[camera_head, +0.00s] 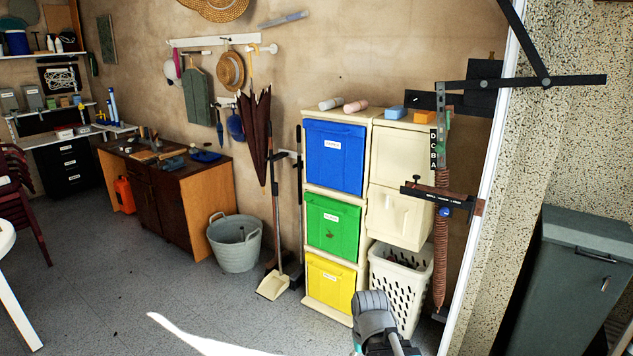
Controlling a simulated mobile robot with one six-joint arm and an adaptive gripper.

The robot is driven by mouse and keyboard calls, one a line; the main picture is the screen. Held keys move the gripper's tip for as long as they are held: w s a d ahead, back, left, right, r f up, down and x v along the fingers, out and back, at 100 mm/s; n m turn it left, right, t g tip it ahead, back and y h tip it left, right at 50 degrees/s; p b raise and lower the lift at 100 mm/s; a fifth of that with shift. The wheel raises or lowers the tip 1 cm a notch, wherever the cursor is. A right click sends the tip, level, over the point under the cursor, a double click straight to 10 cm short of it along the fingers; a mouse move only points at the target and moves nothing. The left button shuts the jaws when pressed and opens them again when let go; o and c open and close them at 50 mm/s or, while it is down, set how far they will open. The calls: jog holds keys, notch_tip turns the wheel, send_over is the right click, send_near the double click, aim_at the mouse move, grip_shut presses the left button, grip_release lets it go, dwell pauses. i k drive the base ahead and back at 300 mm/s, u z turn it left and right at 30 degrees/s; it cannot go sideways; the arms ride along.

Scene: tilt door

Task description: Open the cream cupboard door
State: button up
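The cream cupboard (372,190) stands against the back wall, right of the middle. Its right column has an upper cream door (403,155) and a lower cream door (398,217). Both look shut; I cannot tell which one the task means. Part of my arm, grey and rounded, shows at the bottom, in front of the laundry basket and below the cream doors. My gripper's fingers are not visible. Nothing of my arm touches either door.
Blue (334,158), green (332,226) and yellow (330,283) fronts fill the left column. A white basket (408,262) stands under the cream doors. A dark red coil (440,245) hangs close to their right. Open floor (190,310) lies left.

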aim_at(402, 219)
jog(key=z, duration=0.1)
jog(key=i, duration=1.25)
jog(key=z, duration=0.1)
